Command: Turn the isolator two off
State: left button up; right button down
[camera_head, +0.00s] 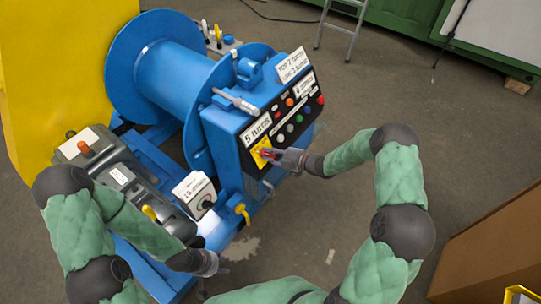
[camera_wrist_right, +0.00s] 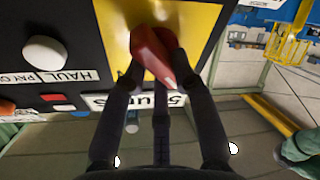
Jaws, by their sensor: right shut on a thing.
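A red isolator handle (camera_wrist_right: 150,52) is mounted on a yellow plate (camera_wrist_right: 116,22) on the dark panel of the blue winch cabinet (camera_head: 222,128). The yellow plate also shows in the head view (camera_head: 258,152), at the panel's lower left end. My right gripper (camera_head: 272,155) is at the plate, and in the right wrist view its two fingers (camera_wrist_right: 152,62) are closed on either side of the red handle. The handle sits slanted between them. My left gripper (camera_head: 217,264) hangs low near the blue base, away from the panel; its fingers are too small to read.
Coloured buttons (camera_head: 290,119) and labels fill the panel beside the plate. A blue cable drum (camera_head: 170,75) stands behind. A grey unit with levers (camera_head: 115,170) is at left. A ladder (camera_head: 338,28) and a brown box (camera_head: 490,250) stand at right, with open floor between.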

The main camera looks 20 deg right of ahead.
jog(key=shift+n, duration=0.7)
jog(key=shift+g, duration=0.3)
jog(key=c, duration=1)
grip_release()
jog(key=v, duration=1.2)
jog(key=shift+s+f, duration=0.1)
